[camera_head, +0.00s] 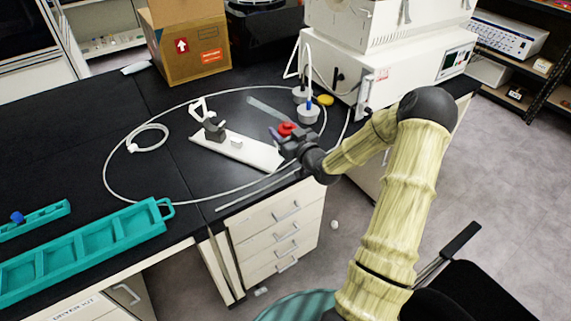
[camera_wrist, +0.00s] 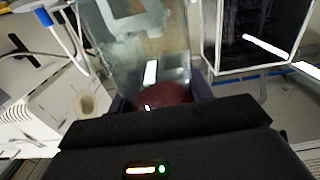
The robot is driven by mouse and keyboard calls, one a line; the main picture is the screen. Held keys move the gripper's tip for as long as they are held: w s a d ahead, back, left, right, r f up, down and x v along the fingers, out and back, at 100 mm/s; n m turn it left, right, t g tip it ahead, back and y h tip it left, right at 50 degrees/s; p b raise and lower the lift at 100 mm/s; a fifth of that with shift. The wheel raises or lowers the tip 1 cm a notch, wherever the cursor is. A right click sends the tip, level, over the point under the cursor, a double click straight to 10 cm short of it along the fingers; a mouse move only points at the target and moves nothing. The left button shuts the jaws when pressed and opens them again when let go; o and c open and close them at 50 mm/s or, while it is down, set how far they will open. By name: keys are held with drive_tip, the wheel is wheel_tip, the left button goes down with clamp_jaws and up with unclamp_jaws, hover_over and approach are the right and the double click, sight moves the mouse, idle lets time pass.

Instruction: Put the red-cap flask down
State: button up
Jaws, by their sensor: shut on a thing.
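The red-cap flask is held at its red cap (camera_head: 287,128) by my gripper (camera_head: 283,136), over the black bench near its front right edge. In the head view its clear glass body (camera_head: 264,108) seems to point from the cap to the upper left, so it looks tilted or lying. In the wrist view the glass (camera_wrist: 140,45) fills the upper middle. The dark red cap (camera_wrist: 165,97) sits between the fingers of my gripper (camera_wrist: 160,100), partly hidden by the gripper body. I cannot tell whether the glass touches the bench.
A white stand plate (camera_head: 237,149) with a dark clamp lies left of my gripper. White tubing (camera_head: 105,165) loops around it. The freeze dryer (camera_head: 385,60), grey-white stoppers (camera_head: 308,114) and a yellow disc (camera_head: 326,99) are behind. Teal racks (camera_head: 85,245) lie front left; bare bench lies left.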

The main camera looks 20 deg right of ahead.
drive_tip(key=shift+f, duration=2.35)
drive_tip(key=shift+f, duration=0.1)
drive_tip(key=shift+f, duration=0.35)
wheel_tip(320, 180, down, 3)
drive_tip(key=shift+w+f+p, duration=0.15)
drive_tip(key=shift+f+p, duration=0.05)
drive_tip(key=shift+p, duration=0.1)
drive_tip(key=shift+s+d, duration=0.2)
drive_tip(key=shift+a+f, duration=0.1)
drive_tip(key=shift+f, duration=0.05)
drive_tip(key=o, duration=0.9)
drive_tip(key=shift+w+a, duration=0.1)
drive_tip(key=shift+o, duration=0.9)
